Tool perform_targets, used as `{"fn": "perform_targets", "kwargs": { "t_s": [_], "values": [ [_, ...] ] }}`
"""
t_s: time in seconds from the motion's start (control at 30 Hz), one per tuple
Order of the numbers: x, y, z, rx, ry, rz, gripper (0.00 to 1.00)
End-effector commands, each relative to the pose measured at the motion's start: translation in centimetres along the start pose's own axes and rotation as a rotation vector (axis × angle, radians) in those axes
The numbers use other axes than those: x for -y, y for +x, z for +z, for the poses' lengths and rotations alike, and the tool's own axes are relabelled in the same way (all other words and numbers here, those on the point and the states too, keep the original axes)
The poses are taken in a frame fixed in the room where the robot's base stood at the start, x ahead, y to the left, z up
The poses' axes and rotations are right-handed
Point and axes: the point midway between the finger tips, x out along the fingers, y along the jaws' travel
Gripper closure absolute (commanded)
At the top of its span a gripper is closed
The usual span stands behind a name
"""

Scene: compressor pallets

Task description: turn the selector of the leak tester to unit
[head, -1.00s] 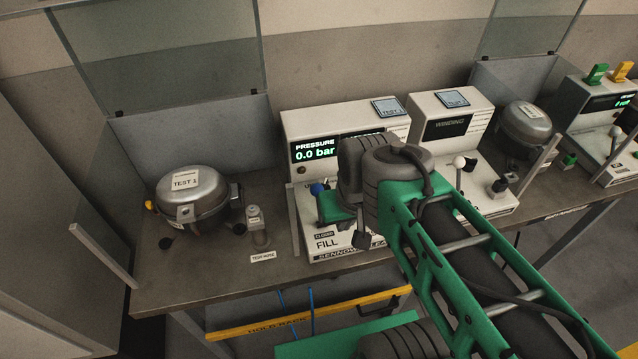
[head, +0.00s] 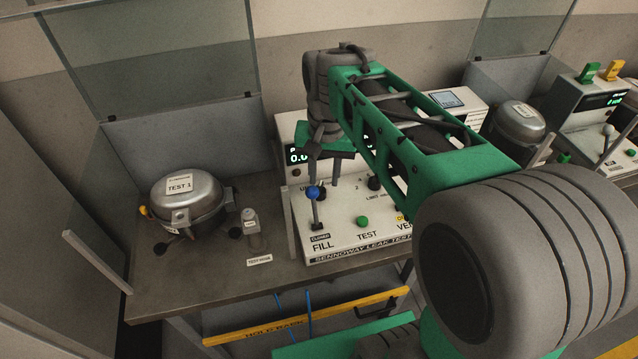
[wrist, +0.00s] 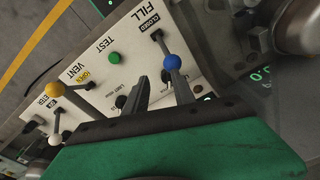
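The leak tester (head: 342,244) is a white sloped console with FILL, TEST and VENT labels. My gripper (head: 324,184) hangs over the left part of its panel, fingers pointing down. In the wrist view its two dark fingers (wrist: 157,84) are apart, with nothing clearly held between them. The selector (head: 322,191) seems to be the dark knob by the fingertips, mostly hidden behind the blue-balled fill lever (head: 313,194) and the fingers. Its setting cannot be read. In the wrist view, the blue ball (wrist: 171,62) appears right beside one fingertip.
A dark knob (head: 375,183) and a green button (head: 362,221) are on the same panel. The yellow-balled vent lever (wrist: 55,89) stands at the other side.

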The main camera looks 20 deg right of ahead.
Motion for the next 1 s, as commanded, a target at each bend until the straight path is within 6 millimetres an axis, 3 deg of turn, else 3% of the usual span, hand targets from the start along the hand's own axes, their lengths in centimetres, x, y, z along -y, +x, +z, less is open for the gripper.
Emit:
{"fn": "perform_targets", "kwargs": {
  "t_s": [0.1, 0.23, 0.37, 0.7, 1.0],
  "values": [
    [1.1, 0.3, -2.7, 0.051, 0.1, 0.023, 0.69],
    [1.6, 0.6, -4.0, 0.074, 0.158, 0.036, 0.69],
    [1.6, 1.8, -3.9, 0.078, 0.165, 0.038, 0.69],
    [1.4, 7.5, -3.5, 0.075, 0.163, 0.037, 0.69],
    [1.4, 8.1, -3.5, 0.073, 0.162, 0.035, 0.69]
  ]
}}
